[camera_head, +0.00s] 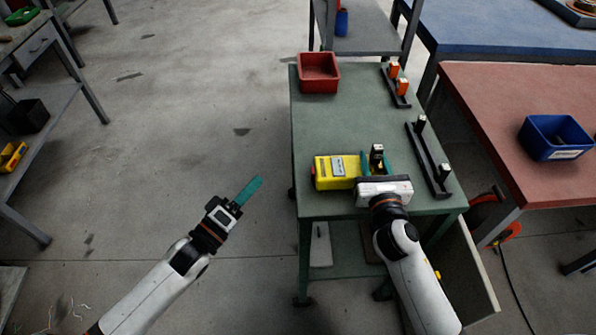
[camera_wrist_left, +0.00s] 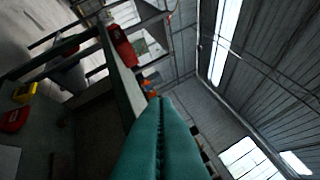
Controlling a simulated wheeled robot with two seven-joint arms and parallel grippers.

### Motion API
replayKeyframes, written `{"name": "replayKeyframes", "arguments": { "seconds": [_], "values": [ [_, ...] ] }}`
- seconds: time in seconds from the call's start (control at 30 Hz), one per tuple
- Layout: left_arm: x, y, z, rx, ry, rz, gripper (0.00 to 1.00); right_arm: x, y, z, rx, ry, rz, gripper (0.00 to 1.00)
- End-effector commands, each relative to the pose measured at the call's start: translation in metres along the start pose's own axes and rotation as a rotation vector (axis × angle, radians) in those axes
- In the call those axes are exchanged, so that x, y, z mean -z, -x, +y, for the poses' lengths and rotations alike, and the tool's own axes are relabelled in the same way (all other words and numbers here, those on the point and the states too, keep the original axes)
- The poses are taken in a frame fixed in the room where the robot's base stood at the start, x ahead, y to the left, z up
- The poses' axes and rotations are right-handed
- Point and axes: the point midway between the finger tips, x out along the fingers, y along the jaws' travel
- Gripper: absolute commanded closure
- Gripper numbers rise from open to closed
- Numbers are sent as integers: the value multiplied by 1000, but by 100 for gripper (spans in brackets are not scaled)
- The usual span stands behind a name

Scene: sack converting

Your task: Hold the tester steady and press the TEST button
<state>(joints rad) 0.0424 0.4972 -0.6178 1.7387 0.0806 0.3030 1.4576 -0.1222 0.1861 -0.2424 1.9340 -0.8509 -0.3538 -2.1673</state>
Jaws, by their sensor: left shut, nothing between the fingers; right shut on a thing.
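The tester (camera_head: 337,168) is a yellow box with a grey label panel and a red part at its left end. It lies on the green bench top in the head view. My right gripper (camera_head: 376,163) is at its right end, shut on it, with teal fingers either side of a dark upright part; the exact contact is partly hidden. My left gripper (camera_head: 257,183) is shut and empty, out over the floor left of the bench, apart from the tester. Its closed teal fingers fill the lower middle of the left wrist view (camera_wrist_left: 160,140). I cannot make out the TEST button.
The green bench (camera_head: 335,120) carries a red bin (camera_head: 318,73) at the back and two dark racks on the right, one with orange pieces (camera_head: 402,87), one with pale-topped black pieces (camera_head: 443,169). A red-topped table with a blue bin (camera_head: 556,137) stands right.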

Motion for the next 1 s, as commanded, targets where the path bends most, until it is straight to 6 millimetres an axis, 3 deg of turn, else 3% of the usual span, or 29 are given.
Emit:
{"name": "replayKeyframes", "arguments": {
  "seconds": [0.2, 0.4, 0.8, 1.0],
  "values": [
    [14, 30, -5, -119, 330, 72, 100, 0, 0, 0, 1, 1, 0, 99],
    [22, 42, -7, -174, 461, 101, 100, 0, 0, 0, 1, 1, 0, 99],
    [23, 41, -7, -177, 471, 102, 100, 0, 0, 0, 1, 1, 0, 99],
    [26, 18, -5, -173, 471, 101, 100, 0, 0, 0, 1, 1, 0, 99]
  ]
}}
